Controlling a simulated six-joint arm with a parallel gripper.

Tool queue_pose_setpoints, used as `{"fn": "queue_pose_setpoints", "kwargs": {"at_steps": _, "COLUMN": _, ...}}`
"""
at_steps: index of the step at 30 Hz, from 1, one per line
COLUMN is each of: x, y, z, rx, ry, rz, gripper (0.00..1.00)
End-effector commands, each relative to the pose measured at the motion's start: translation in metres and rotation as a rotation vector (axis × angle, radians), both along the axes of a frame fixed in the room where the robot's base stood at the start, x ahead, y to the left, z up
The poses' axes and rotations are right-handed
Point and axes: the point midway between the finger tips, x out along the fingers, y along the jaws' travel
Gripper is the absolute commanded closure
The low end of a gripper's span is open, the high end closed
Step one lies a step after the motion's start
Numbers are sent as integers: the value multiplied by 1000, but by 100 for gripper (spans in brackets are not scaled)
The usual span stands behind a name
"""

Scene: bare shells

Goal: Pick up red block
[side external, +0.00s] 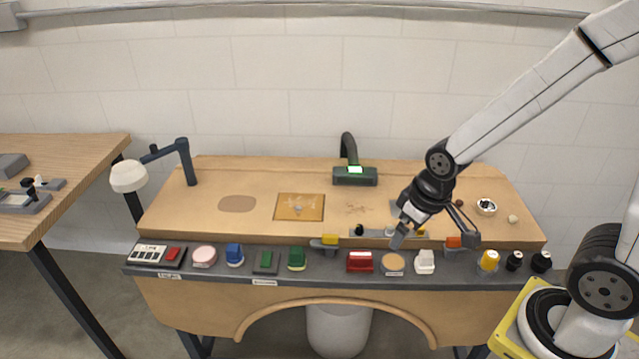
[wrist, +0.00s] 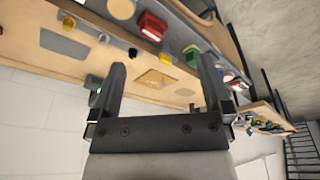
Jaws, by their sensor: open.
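A red block (side external: 360,262) sits on the dark grey front ledge of the bench, just right of the middle. It also shows in the wrist view (wrist: 152,26), beyond my fingers near the top. A smaller red piece (side external: 173,253) lies at the ledge's left end; I cannot tell which one is meant. My gripper (side external: 436,233) is open above the bench's front edge, to the right of the larger red block and apart from it. In the wrist view my gripper (wrist: 162,78) has its fingers wide apart with nothing held between them.
A round tan disc (side external: 392,263) and a white piece (side external: 425,261) stand right of the red block; a green block (side external: 296,258) stands left. An orange piece (side external: 453,241) and a yellow piece (side external: 330,239) are close by. A dark curved stand (side external: 354,175) rises behind.

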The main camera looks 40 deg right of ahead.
Motion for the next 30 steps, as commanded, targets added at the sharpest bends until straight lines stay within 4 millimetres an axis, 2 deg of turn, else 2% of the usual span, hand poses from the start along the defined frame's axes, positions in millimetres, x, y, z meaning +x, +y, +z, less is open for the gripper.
{"fn": "queue_pose_setpoints", "kwargs": {"at_steps": 8, "x": 18, "y": -2, "z": -8, "rx": -58, "ry": 29, "rz": 262, "gripper": 0}}
{"fn": "queue_pose_setpoints", "kwargs": {"at_steps": 30, "x": 79, "y": -13, "z": -52, "rx": -212, "ry": 116, "rz": 1290, "gripper": 0}}
